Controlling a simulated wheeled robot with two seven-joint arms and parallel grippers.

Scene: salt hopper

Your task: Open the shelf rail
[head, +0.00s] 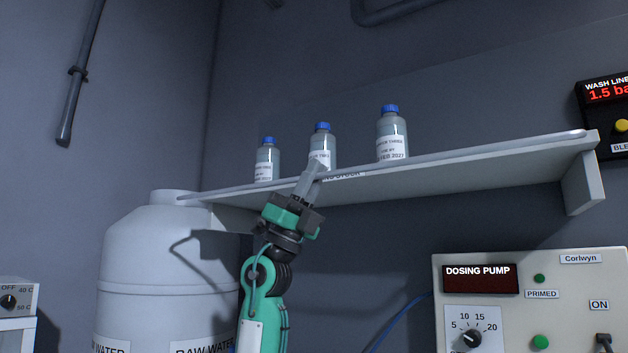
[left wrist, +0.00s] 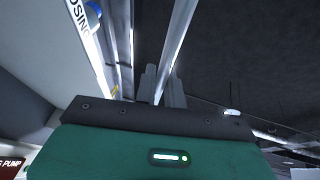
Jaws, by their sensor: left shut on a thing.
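The shelf rail (head: 480,150) is a thin pale bar along the front edge of the white wall shelf (head: 450,175). My left gripper (head: 312,176) reaches up to the middle-left of the shelf front, with its fingers shut on the rail. In the left wrist view the rail (left wrist: 178,42) runs between the two grey fingers (left wrist: 161,88). The fingers and part of the gripper hide a short stretch of the shelf front and its label. My right gripper is in neither view.
Three blue-capped bottles stand on the shelf: left (head: 267,162), middle (head: 322,145), right (head: 391,135). The middle one is just behind my fingers. A large white raw water tank (head: 165,260) stands below left, the dosing pump panel (head: 560,300) below right.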

